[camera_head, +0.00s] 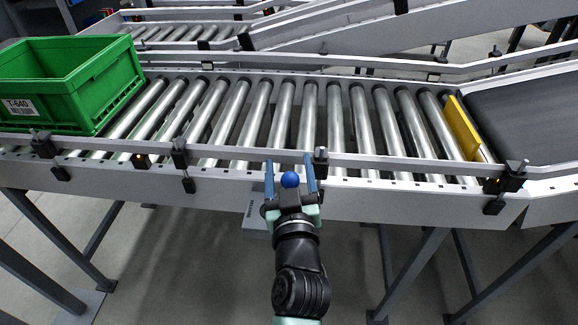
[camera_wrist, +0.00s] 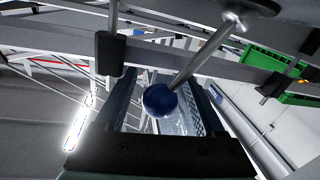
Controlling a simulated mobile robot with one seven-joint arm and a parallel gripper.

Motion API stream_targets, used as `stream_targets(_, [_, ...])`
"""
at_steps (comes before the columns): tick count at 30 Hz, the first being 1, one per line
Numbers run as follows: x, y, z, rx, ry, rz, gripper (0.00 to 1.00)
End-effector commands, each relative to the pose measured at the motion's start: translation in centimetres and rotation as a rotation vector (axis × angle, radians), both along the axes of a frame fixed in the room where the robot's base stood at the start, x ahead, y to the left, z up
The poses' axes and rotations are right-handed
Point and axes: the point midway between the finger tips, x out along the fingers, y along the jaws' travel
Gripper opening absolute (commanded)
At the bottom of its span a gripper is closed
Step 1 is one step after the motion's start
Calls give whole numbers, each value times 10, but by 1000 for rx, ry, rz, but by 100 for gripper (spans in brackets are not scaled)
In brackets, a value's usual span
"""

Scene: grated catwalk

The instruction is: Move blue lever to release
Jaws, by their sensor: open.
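The blue lever's ball knob (camera_head: 290,180) shows in the head view at the front edge of the conveyor, between the two fingers of my gripper (camera_head: 290,172). In the wrist view the blue knob (camera_wrist: 160,100) sits on the end of a metal rod that runs up to the right to a round pivot (camera_wrist: 236,20). My gripper (camera_wrist: 165,105) is open, with one finger on each side of the knob. I cannot tell whether either finger touches it. Part of the knob's lower side is hard to make out against the dark palm.
A roller conveyor (camera_head: 310,112) runs across, with a guard rail (camera_head: 240,160) and black brackets along its front. A green crate (camera_head: 60,85) labelled T-640 stands on the rollers at left. A yellow bar (camera_head: 462,128) stands across the rollers at right, before a dark belt (camera_head: 530,105).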

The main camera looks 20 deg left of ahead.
Motion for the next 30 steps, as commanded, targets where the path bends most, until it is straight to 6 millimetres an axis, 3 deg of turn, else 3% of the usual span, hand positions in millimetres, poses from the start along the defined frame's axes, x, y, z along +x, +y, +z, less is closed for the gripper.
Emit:
stream_targets(8, [1, 1, 0, 0, 0, -1, 71])
stream_targets(21, [1, 0, 0, 0, 0, -1, 0])
stream_targets(30, [1, 2, 1, -23, -7, -1, 0])
